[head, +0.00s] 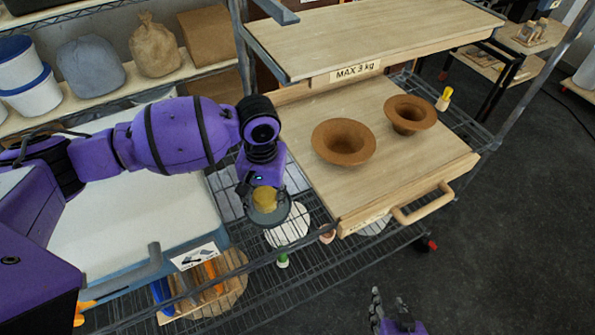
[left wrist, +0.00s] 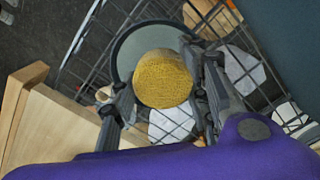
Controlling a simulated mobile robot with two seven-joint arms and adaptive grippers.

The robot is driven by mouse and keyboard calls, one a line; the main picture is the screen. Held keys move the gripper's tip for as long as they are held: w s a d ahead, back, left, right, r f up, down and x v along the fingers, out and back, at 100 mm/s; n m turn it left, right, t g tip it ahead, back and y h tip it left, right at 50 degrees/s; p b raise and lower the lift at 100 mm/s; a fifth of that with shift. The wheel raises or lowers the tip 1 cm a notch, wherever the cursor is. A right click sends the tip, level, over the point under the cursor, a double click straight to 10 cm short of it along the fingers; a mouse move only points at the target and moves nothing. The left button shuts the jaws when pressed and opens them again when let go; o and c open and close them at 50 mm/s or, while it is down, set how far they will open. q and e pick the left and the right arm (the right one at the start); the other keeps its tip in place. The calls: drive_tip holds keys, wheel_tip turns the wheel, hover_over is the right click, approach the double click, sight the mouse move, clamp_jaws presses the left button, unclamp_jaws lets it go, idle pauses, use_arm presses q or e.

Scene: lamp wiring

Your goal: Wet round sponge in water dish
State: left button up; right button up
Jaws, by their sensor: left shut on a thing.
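The round yellow sponge (head: 265,196) is between the fingers of my left gripper (head: 262,190), which is shut on it. In the left wrist view the sponge (left wrist: 163,80) sits between the two dark fingers of the gripper (left wrist: 160,95). The round grey water dish (head: 269,217) is directly below the sponge; its rim (left wrist: 125,50) also shows around the sponge in the left wrist view. I cannot tell whether the sponge touches the water. My right gripper (head: 390,304) is at the bottom edge of the head view, apart from everything, with its fingers spread and empty.
A wire shelf (head: 310,270) lies around the dish. A white bin (head: 130,215) is at left. The floor at right is clear.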

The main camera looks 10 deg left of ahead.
sight(266, 195)
use_arm(q)
drive_tip(key=shift+s+r, duration=0.1)
drive_tip(key=shift+r, duration=0.8)
drive_tip(key=shift+d+r, duration=0.1)
drive_tip(key=shift+r, duration=1.9)
drive_tip(key=shift+r, duration=0.1)
